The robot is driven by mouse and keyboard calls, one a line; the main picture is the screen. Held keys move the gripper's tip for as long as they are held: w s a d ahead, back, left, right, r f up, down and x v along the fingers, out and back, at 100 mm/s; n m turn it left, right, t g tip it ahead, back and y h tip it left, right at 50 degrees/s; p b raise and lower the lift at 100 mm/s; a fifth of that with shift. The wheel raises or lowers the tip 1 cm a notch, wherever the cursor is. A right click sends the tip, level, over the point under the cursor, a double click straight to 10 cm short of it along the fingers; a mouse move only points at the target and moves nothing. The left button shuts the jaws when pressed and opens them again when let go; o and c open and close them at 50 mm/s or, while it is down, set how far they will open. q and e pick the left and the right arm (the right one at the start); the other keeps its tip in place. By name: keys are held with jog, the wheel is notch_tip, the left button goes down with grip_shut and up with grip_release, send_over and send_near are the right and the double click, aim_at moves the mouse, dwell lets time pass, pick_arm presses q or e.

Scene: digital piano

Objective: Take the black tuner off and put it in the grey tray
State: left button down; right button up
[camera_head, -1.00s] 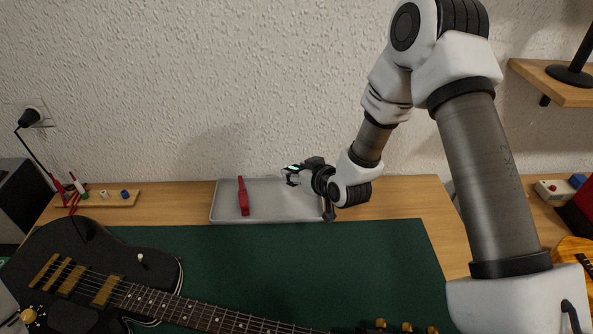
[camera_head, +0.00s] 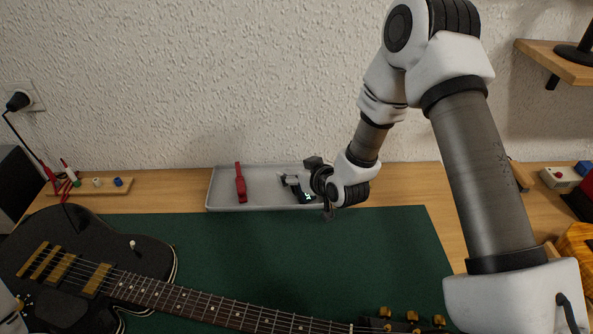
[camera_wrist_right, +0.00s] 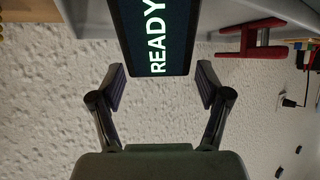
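The black tuner (camera_head: 297,188) shows within the grey tray (camera_head: 215,190) in the head view, near its right end, tilted, with a small lit spot. I cannot tell whether it rests on the tray floor. In the right wrist view the tuner (camera_wrist_right: 158,35) shows a lit screen reading "READY", beyond the fingertips. My right gripper (camera_head: 318,186) is at the right end of the tray, beside the tuner. Its fingers (camera_wrist_right: 160,72) are apart, with a gap on each side of the tuner. My left gripper is out of view.
A red clamp-like item (camera_head: 240,183) lies in the tray's left part. A black guitar (camera_head: 70,240) lies on the green mat (camera_head: 320,250) in front. A wooden strip with small coloured pieces (camera_head: 105,188) is at the left. A shelf (camera_head: 550,60) juts out at the right.

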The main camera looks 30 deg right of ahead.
jog(key=shift+s, duration=0.1)
jog(key=shift+p+v, duration=1.3)
jog(key=shift+v, duration=1.05)
jog(key=shift+s+r, duration=0.1)
jog(key=v, duration=0.7)
jog(key=shift+s+d+r, duration=0.1)
jog(key=shift+r, duration=0.05)
